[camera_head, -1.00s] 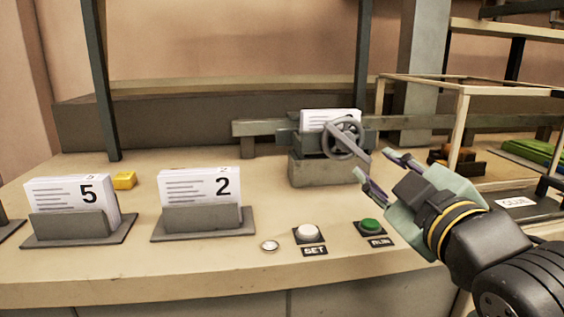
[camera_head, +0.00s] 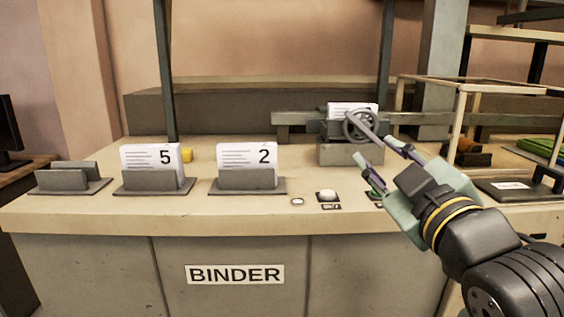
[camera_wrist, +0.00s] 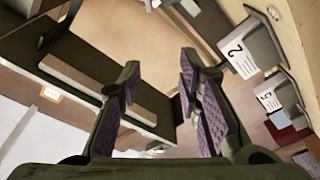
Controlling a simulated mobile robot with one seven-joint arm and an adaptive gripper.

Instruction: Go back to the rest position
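My gripper (camera_head: 382,166) is in front of the right part of the binder bench in the head view, with its fingers spread and nothing between them. In the wrist view my gripper (camera_wrist: 158,95) also shows two parted fingers with purple pads and an empty gap. Behind it in the head view is a handwheel (camera_head: 360,127) on a grey press (camera_head: 350,153) with a card stack (camera_head: 345,108) in it. My gripper partly covers the green button (camera_head: 377,197). I cannot tell the exact distance from the fingers to the wheel.
Card stacks numbered 5 (camera_head: 150,160) and 2 (camera_head: 245,157) stand in holders, beside an empty holder (camera_head: 70,178). A white button (camera_head: 327,195) is near the bench's front edge. A frame (camera_head: 460,120) stands at the right. The floor ahead is hidden.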

